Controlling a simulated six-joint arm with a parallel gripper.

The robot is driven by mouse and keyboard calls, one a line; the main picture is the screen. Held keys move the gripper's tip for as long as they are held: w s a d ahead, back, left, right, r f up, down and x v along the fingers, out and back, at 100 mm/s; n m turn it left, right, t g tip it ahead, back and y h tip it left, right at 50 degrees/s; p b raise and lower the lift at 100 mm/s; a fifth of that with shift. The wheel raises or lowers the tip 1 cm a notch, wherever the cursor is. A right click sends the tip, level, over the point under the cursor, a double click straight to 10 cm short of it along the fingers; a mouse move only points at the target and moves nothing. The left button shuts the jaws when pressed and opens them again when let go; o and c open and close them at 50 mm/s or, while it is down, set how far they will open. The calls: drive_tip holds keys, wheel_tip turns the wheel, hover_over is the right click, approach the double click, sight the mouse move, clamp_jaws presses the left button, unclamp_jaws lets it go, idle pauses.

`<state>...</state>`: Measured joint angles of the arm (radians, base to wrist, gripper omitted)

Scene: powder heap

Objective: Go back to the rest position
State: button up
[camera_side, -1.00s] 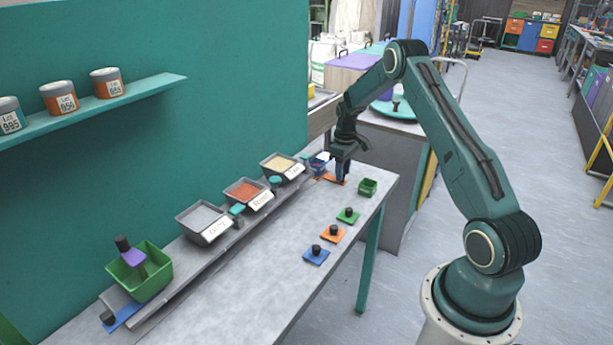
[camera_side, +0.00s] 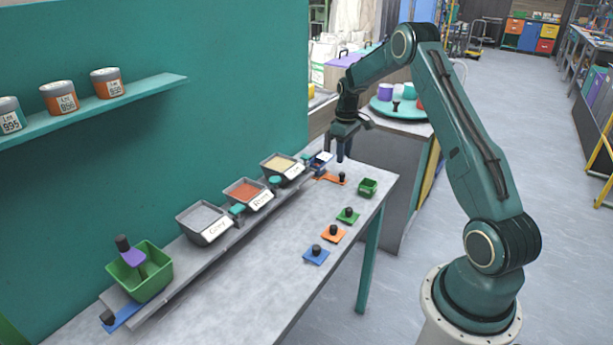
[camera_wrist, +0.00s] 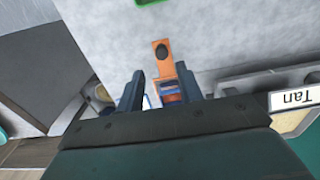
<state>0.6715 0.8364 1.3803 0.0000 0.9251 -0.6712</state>
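My gripper (camera_side: 335,152) hangs above the far end of the grey table (camera_side: 272,285), with its fingers pointing down. In the wrist view its two fingers (camera_wrist: 159,92) stand apart with nothing held between them. Below it lies an orange strip (camera_side: 328,178) with a black knob (camera_side: 342,177). The strip also shows in the wrist view (camera_wrist: 164,68), ahead of and between the fingers.
Trays of grey (camera_side: 203,222), red (camera_side: 248,193) and tan (camera_side: 283,166) powder line the wall side. A green bin (camera_side: 145,280) holds a purple-headed tool.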

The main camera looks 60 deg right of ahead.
drive_tip(key=shift+r, duration=0.25)
drive_tip(key=shift+a+r, duration=0.3)
drive_tip(key=shift+r, duration=0.1)
drive_tip(key=s+a+r+t+h, duration=0.1)
drive_tip(key=s+a+r, duration=0.2)
drive_tip(key=a+r, duration=0.65)
drive_tip(key=s+a+r+t, duration=0.1)
drive_tip(key=s+a+r, duration=0.1)
drive_tip(key=a+r, duration=0.75)
drive_tip(key=s+a+r+t, duration=0.1)
drive_tip(key=s+a, duration=0.6)
drive_tip(key=s, duration=0.3)
drive_tip(key=s+a+r+t+y, duration=0.1)
drive_tip(key=s+a+t, duration=0.1)
drive_tip(key=s+a, duration=0.6)
drive_tip(key=s, duration=0.3)
drive_tip(key=shift+r+t, duration=0.15)
drive_tip(key=shift+t, duration=0.15)
